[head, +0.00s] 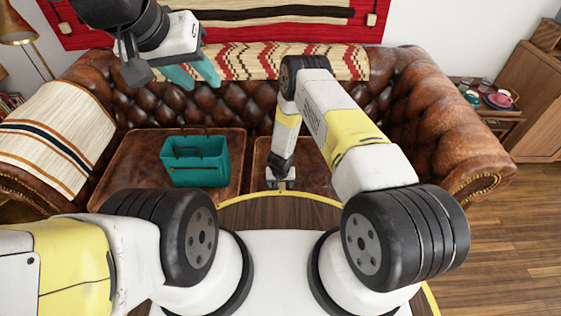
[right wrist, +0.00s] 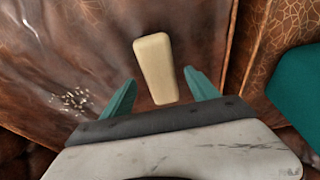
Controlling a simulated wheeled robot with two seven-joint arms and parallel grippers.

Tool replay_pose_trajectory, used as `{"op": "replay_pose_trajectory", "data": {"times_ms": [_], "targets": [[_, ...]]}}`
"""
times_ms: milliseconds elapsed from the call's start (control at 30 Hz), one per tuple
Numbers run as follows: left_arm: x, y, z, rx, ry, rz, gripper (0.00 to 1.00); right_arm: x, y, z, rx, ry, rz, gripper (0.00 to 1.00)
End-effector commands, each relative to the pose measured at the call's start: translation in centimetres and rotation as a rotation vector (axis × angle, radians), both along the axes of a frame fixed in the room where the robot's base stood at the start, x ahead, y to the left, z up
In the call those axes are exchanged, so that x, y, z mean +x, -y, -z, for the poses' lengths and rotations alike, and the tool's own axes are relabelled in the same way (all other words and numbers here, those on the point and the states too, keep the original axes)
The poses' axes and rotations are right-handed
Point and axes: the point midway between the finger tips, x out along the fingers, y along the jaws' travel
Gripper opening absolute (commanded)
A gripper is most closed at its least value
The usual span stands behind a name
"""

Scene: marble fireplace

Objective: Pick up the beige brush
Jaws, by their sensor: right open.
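The beige brush (right wrist: 153,62) shows in the right wrist view as a pale, rounded block on brown leather. Its near end lies between the two teal fingers of my right gripper (right wrist: 160,76), with a gap on each side. The right gripper is open and holds nothing. In the head view my right gripper (head: 281,180) points down at the sofa seat, right of the teal caddy, and I cannot make out the brush there. My left gripper (head: 198,78) is raised in front of the sofa back, its teal fingers apart and empty.
The brown leather sofa (head: 245,110) has a teal caddy (head: 210,176) on its left seat cushion; a teal surface (right wrist: 300,90) also shows at the right wrist view's edge. A side table (head: 508,114) with dishes stands right. Wooden floor there is clear.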

Motion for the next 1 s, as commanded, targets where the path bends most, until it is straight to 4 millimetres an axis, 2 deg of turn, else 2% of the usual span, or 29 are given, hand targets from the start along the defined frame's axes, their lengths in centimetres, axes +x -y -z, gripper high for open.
{"op": "replay_pose_trajectory", "data": {"times_ms": [133, 433, 467, 800, 1000], "targets": [[0.0, 0.0, 0.0, 0.0, 0.0, 0.0, 0.36, 0.5, 0.0, 1.9, -0.001, 0.0, -0.001, 0.69], [0.0, 0.0, 0.0, 0.0, 0.0, 0.0, 0.36, 0.7, 0.0, 2.4, 0.0, 0.0, -0.001, 0.69], [0.0, 0.0, 0.0, 0.0, 0.0, 0.0, 0.36, 0.7, 0.0, 2.4, 0.0, 0.0, -0.001, 0.65], [0.0, 0.0, 0.0, 0.0, 0.0, 0.0, 0.36, 0.7, 0.0, 2.4, 0.0, 0.0, -0.001, 0.0], [0.0, 0.0, 0.0, 0.0, 0.0, 0.0, 0.36, 0.8, -0.1, 2.3, 0.001, 0.0, -0.001, 0.0]]}}
